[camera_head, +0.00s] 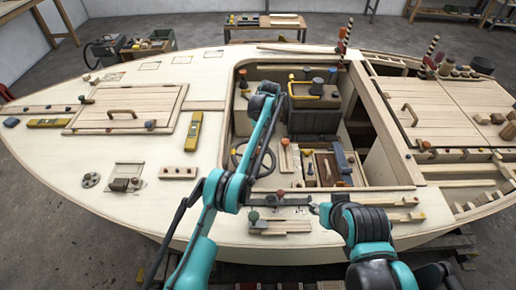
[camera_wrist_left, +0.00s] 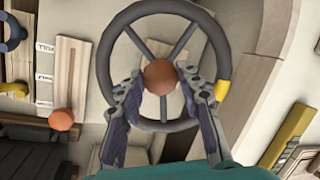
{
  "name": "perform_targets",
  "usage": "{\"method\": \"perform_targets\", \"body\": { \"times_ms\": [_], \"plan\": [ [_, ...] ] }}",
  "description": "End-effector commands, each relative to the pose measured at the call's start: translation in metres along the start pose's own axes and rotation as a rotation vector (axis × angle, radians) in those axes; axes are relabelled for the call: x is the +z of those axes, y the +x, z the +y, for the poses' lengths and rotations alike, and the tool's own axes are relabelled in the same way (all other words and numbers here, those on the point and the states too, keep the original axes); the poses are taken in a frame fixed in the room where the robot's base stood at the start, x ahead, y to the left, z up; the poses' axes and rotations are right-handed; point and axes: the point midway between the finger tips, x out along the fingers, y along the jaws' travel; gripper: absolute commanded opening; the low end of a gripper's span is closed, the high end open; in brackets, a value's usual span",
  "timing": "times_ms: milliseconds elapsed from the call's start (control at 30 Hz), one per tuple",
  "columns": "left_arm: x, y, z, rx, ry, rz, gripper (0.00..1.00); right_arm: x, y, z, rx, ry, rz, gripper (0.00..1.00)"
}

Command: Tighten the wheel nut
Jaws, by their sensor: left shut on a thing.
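The dark steering wheel (camera_head: 234,153) is in the cockpit in the head view, partly hidden by my left arm. It fills the middle of the left wrist view (camera_wrist_left: 103,60), with thin grey spokes and a yellow mark on its lower right rim. The wheel nut, a round orange-brown knob (camera_wrist_left: 160,77), sits at its centre. My left gripper (camera_wrist_left: 160,80) is shut on the nut, one finger on each side. My right gripper (camera_head: 317,208) is over the front deck edge, right of the wheel, small and partly hidden by its own arm; its jaws are unclear.
A second orange-brown knob (camera_wrist_left: 61,119) lies left of the wheel near a pale wooden board (camera_wrist_left: 66,72). A dark box with a yellow handle (camera_head: 314,112) stands behind the wheel. Wooden blocks and bars lie on the deck (camera_head: 280,226) near my right gripper.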

Motion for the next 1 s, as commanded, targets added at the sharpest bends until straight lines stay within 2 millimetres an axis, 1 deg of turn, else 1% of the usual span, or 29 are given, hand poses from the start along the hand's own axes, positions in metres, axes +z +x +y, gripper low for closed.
{"method": "perform_targets", "body": {
  "times_ms": [33,67,100,133,467,633,767,833,1000],
  "plan": [
    [0.001,0.000,0.000,0.000,0.000,-0.001,0.06,0.000,0.000,0.000,0.000,0.000,0.000,0.40],
    [0.001,0.000,0.000,0.000,0.000,-0.001,0.43,0.000,0.000,0.000,0.000,0.000,0.000,0.40],
    [0.001,0.000,0.000,0.000,0.000,-0.001,0.53,0.000,0.000,0.000,0.000,0.000,0.000,0.40],
    [0.001,0.000,0.000,0.000,0.000,-0.001,0.56,0.000,0.000,0.000,0.000,0.000,0.000,0.40],
    [0.000,-0.001,0.000,0.001,-0.005,0.000,0.56,-0.001,-0.001,0.000,0.000,0.000,0.000,0.40],
    [0.000,-0.004,-0.002,0.017,-0.056,0.000,0.56,-0.008,-0.011,0.000,0.000,0.000,0.000,0.40],
    [0.001,-0.007,-0.004,0.055,-0.185,-0.001,0.56,-0.020,-0.028,0.000,0.000,0.000,0.000,0.40],
    [0.001,-0.006,-0.004,0.086,-0.291,-0.001,0.56,-0.024,-0.034,0.000,0.000,0.000,0.000,0.40],
    [0.001,0.000,-0.003,0.164,-0.555,0.000,0.56,-0.021,-0.029,0.000,0.000,0.000,0.000,0.40]
  ]
}}
